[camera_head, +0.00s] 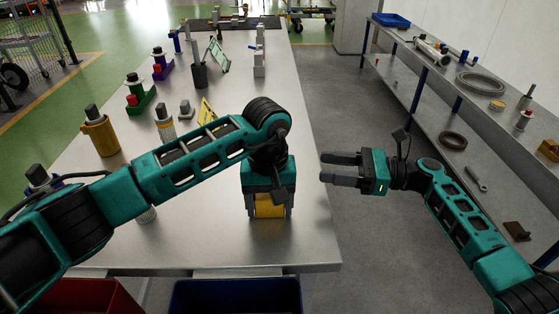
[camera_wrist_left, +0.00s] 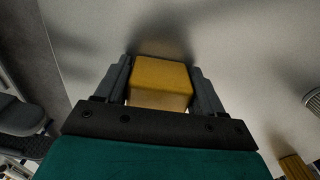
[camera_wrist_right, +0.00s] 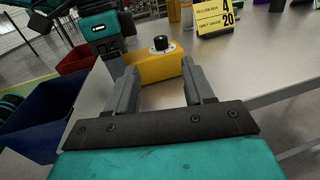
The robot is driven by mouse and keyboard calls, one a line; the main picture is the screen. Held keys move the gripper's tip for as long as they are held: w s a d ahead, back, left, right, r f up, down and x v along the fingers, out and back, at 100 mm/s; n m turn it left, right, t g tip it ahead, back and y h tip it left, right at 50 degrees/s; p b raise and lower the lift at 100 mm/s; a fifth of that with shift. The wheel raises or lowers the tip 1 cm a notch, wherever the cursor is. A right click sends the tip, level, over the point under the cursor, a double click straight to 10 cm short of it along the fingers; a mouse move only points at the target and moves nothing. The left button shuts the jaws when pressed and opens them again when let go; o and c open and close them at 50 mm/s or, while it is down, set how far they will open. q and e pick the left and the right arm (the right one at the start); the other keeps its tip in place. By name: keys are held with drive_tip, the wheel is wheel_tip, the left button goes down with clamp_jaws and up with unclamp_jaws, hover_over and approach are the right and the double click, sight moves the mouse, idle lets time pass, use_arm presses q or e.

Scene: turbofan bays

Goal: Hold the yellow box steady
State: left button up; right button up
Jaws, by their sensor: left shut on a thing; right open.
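The yellow box (camera_head: 269,206) is near the table's right front corner, mostly hidden under my left arm in the head view. My left gripper (camera_head: 269,212) points down, with its fingers on both sides of the box's near end. The left wrist view shows the box (camera_wrist_left: 160,82) between those fingers. The right wrist view shows the box (camera_wrist_right: 150,68) lying on the table with a dark round knob (camera_wrist_right: 161,43) on top. My right gripper (camera_head: 326,170) is open and empty, off the table's right edge, its fingers pointing toward the box.
A yellow number card (camera_head: 207,112) stands behind my left arm. An orange-yellow part (camera_head: 101,135) and a green part (camera_head: 141,99) stand on the table's left side. A red bin (camera_head: 92,296) and a blue bin (camera_head: 236,296) are at the front. A shelf (camera_head: 470,110) stands across the aisle.

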drive_tip(key=a, duration=0.3)
drive_tip(key=w+a, duration=0.1)
drive_tip(key=a, duration=0.3)
drive_tip(key=w+a, duration=0.1)
drive_tip(key=a, duration=0.3)
drive_tip(key=shift+w+a, duration=0.15)
drive_tip(key=shift+c, duration=0.5)
clamp_jaws()
